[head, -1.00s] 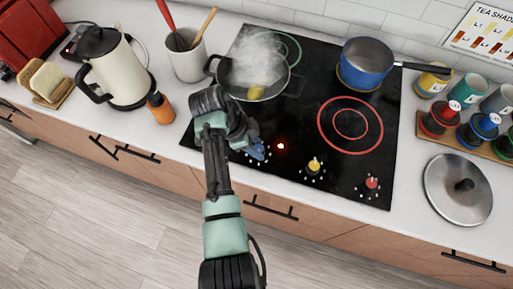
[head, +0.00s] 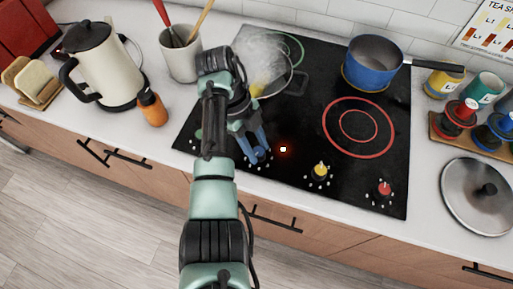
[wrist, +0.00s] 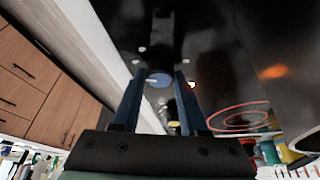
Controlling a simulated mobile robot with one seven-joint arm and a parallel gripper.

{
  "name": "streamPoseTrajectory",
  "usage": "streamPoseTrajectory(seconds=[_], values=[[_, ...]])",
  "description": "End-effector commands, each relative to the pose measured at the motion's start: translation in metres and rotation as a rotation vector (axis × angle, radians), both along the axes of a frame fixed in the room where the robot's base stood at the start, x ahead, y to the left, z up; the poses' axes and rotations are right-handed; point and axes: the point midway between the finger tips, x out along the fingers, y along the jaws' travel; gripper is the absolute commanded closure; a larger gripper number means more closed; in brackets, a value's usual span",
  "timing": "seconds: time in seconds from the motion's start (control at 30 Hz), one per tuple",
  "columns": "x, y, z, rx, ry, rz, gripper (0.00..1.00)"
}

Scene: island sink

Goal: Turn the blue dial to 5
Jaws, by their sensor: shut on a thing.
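The blue dial (head: 261,155) is on the front part of the black cooktop, left of the yellow dial. My gripper (head: 254,150) reaches down to it, with its blue fingers shut on its sides. In the wrist view the round blue dial (wrist: 158,80) sits between the two fingertips (wrist: 160,74). A pale line shows on its face. White marks surround it, but their numbers are too small to read, so I cannot tell its setting.
A small light glows beside the dial (head: 283,149). The yellow dial (head: 320,170) and red dial (head: 384,188) are to the right. A blue saucepan (head: 371,68) stands behind the red ring.

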Motion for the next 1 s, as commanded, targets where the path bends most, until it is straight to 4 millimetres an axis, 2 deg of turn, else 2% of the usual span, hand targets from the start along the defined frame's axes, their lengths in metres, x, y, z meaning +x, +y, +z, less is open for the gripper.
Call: streamPoseTrajectory(seconds=[0.63,0.67,0.7,0.8,1.0], values=[[0.0002,0.0003,-0.0005,0.002,0.000,-0.049,1.00],[0.0002,0.0003,-0.0006,0.002,0.000,-0.049,0.54],[0.0001,0.0002,-0.0005,0.002,0.000,-0.049,0.46],[0.0002,0.0000,-0.0005,0.002,0.000,-0.049,0.28],[0.0001,-0.0002,-0.0004,0.001,0.000,-0.050,0.27]])
